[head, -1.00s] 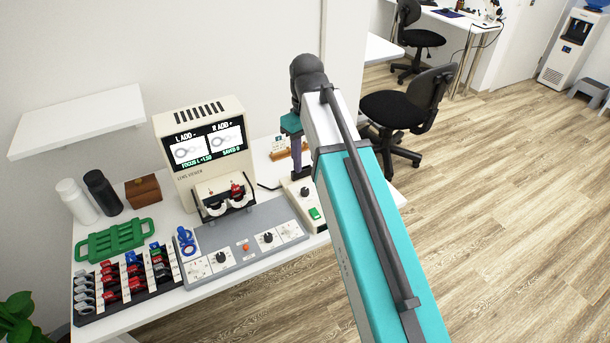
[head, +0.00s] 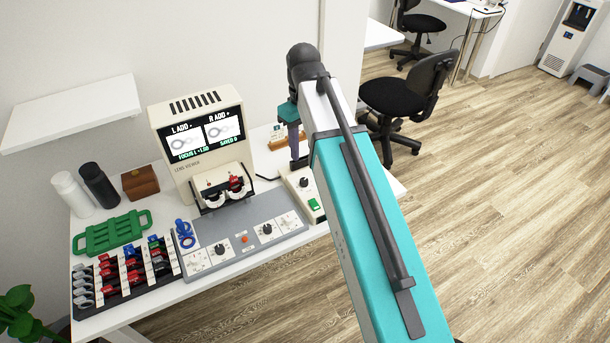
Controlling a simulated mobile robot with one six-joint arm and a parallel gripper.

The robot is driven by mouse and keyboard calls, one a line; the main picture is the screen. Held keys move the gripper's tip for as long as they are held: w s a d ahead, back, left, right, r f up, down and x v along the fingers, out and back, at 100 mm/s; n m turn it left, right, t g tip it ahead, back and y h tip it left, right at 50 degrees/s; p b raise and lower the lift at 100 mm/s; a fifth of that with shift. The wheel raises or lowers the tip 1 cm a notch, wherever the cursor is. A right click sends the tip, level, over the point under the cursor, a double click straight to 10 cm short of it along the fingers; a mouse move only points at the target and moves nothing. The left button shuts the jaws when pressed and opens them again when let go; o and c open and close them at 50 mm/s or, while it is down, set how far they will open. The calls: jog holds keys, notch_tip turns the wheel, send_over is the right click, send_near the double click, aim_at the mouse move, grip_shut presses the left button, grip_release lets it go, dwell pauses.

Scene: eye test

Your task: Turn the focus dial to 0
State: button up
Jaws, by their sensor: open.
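The lens viewer (head: 178,171) is a beige machine at the back of the desk. Its screen (head: 203,136) shows two lens pictures, "L ADD", "R ADD" and a focus line that reads L with a plus value too small to read surely. The grey panel (head: 248,255) in front carries two black dials, one at left (head: 220,249) and one at right (head: 266,229). Another dark knob (head: 304,182) is on the beige box (head: 312,205). I cannot read which dial is the focus dial. My gripper (head: 299,163) points down, open, close behind the box knob; my arm partly hides that area.
A lens rack (head: 122,281), green tray (head: 112,234), blue tool (head: 184,234), white bottle (head: 73,193), black bottle (head: 100,185) and brown box (head: 140,183) crowd the desk's left. A shelf (head: 70,113) overhangs there. Open floor (head: 500,220) and a chair (head: 405,100) lie right.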

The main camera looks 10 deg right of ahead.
aim_at(304, 180)
jog(key=shift+f+p, duration=1.1)
jog(key=shift+f, duration=5)
grip_shut()
jog(key=shift+n, duration=0.4)
jog(key=n, duration=0.6)
jog(key=shift+p, duration=0.4)
jog(key=n, duration=0.6)
jog(key=shift+s+n, duration=0.1)
jog(key=shift+n, duration=0.2)
